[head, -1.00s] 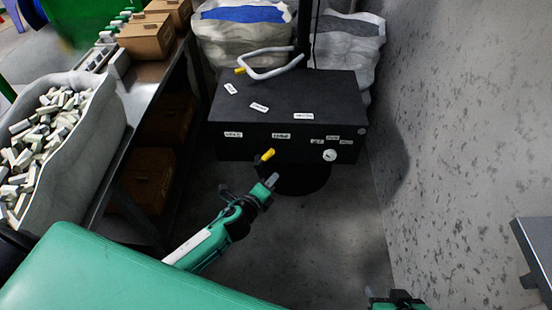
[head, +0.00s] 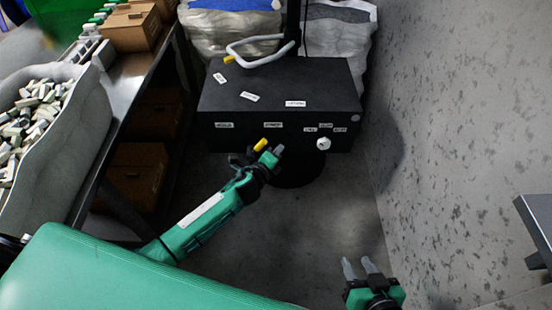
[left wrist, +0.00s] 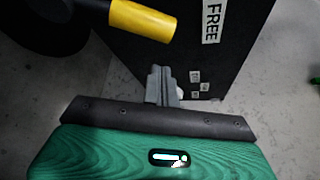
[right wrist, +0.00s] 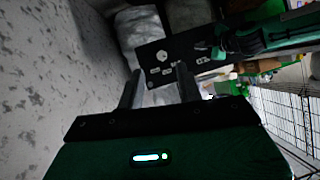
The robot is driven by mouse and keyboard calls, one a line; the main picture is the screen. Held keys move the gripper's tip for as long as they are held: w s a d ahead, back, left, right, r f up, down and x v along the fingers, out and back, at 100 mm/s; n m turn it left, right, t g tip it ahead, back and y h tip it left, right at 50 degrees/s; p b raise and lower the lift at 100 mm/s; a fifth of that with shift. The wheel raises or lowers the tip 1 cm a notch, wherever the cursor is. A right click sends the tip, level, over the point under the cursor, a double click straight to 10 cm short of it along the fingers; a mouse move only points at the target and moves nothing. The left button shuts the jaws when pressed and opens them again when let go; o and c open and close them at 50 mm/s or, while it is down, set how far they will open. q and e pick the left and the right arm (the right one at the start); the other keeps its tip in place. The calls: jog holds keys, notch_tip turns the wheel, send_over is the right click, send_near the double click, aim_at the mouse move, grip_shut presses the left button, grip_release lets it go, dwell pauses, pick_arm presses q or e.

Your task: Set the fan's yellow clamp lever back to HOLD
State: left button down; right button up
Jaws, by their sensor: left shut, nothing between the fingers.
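The yellow clamp lever (head: 260,144) sticks out in front of the box's front face, below a label too small to read there. In the left wrist view, the lever's yellow grip (left wrist: 142,20) on a black shaft lies just beyond my fingers, and a label on the box (left wrist: 211,20) reads FREE. My left gripper (head: 275,153) is shut and empty beside the lever; I cannot tell whether they touch. My right gripper (head: 361,267) is open and empty, low and away from the box.
A white knob (head: 323,144) is on the box's front right. A white bent handle (head: 262,52) with a yellow end sits above the box. A metal bench (head: 130,82) with cartons is on the left, a grey wall (head: 460,120) on the right. The floor between is clear.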

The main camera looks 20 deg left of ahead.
aim_at(258, 146)
pick_arm(q)
jog(key=shift+s+a+r+p, duration=0.15)
jog(key=shift+a+r, duration=0.2)
jog(key=shift+a, duration=0.35)
jog(key=shift+a+r+p, duration=0.15)
jog(key=shift+a+r, duration=0.2)
jog(key=shift+a, duration=0.35)
pick_arm(e)
jog(key=shift+s+d+g+h, duration=0.25)
jog(key=shift+d+g+h, duration=0.15)
jog(key=shift+d+g, duration=0.35)
jog(key=shift+d, duration=0.1)
jog(key=shift+w+t, duration=0.1)
jog(key=shift+t, duration=0.15)
